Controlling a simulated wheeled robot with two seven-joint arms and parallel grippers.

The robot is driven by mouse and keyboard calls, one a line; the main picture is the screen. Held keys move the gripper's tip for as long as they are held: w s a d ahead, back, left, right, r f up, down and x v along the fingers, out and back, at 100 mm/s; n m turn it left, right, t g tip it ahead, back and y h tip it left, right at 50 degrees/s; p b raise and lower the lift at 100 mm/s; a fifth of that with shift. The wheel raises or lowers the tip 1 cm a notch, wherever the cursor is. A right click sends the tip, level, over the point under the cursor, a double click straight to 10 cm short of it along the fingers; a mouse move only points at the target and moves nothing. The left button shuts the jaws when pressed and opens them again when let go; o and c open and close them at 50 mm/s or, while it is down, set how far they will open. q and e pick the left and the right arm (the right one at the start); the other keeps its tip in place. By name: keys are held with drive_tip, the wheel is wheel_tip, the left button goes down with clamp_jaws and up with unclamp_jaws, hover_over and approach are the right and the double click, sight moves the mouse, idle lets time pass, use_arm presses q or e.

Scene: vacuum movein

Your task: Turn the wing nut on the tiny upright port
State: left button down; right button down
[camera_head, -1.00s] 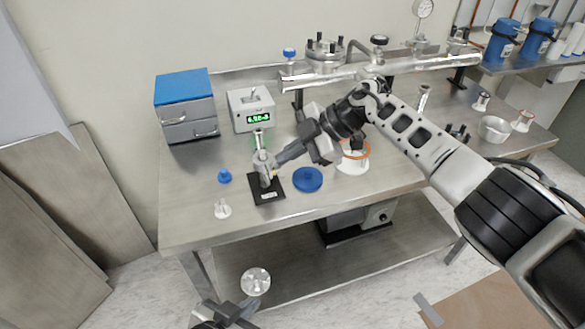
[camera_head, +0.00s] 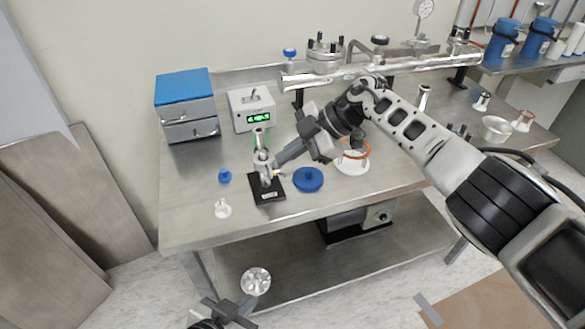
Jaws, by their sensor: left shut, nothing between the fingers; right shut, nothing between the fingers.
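A small upright metal port (camera_head: 260,137) stands on a black base plate (camera_head: 268,196) near the front left of the steel bench. A clamp with a wing nut (camera_head: 262,158) sits partway up it; the wing nut is too small to see clearly. My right gripper (camera_head: 274,168) reaches in from the right, shut and empty, with its fingertips close beside the clamp. I cannot tell whether they touch it. My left gripper (camera_head: 236,309) is shut and empty, low in front of the bench, below a round metal disc shape (camera_head: 256,281).
A grey readout box (camera_head: 249,110) with a green display and a blue-topped drawer unit (camera_head: 187,105) stand behind. A blue disc (camera_head: 308,180), a blue knob (camera_head: 225,176) and a white piece (camera_head: 222,209) lie near the port. A metal manifold (camera_head: 380,68) runs along the back.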

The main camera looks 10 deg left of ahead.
use_arm(q)
drive_tip(key=shift+a, duration=0.15)
use_arm(e)
drive_tip(key=shift+d+f+h, duration=0.2)
drive_tip(key=shift+f+h, duration=0.1)
drive_tip(key=shift+f, duration=0.15)
use_arm(q)
drive_tip(key=shift+s+a+f, duration=0.1)
drive_tip(key=shift+s+f, duration=0.1)
drive_tip(key=shift+s, duration=0.15)
drive_tip(key=shift+w+a+r, duration=0.15)
drive_tip(key=shift+w+a, duration=0.05)
idle(0.6)
